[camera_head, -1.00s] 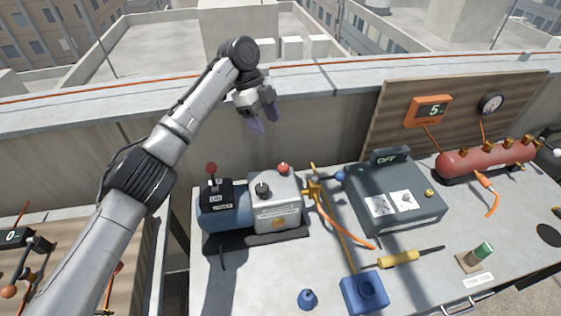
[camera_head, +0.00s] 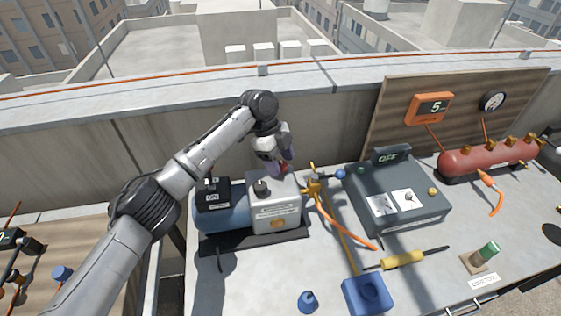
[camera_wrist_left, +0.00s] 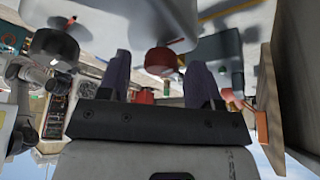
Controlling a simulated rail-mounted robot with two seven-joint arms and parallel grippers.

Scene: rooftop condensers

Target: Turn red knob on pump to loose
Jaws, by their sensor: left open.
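The pump (camera_head: 250,205) stands on the grey table, with a blue motor and a light grey body. Its red knob (camera_head: 284,169) is on top of the grey body, mostly hidden in the head view by my gripper. My left gripper (camera_head: 282,163) is open right at the knob. In the left wrist view the red knob (camera_wrist_left: 161,61) sits between the two dark fingers (camera_wrist_left: 160,75), near their tips. I cannot tell whether either finger touches it. A black knob (camera_head: 261,186) is beside it on the pump, also in the left wrist view (camera_wrist_left: 54,47). My right gripper is not in view.
A brass valve (camera_head: 314,186) with a blue handle is just right of the pump. A grey box reading OFF (camera_head: 395,195), a yellow screwdriver (camera_head: 402,260) and a red tank (camera_head: 487,158) are further right. A parapet wall (camera_head: 330,122) runs behind the table.

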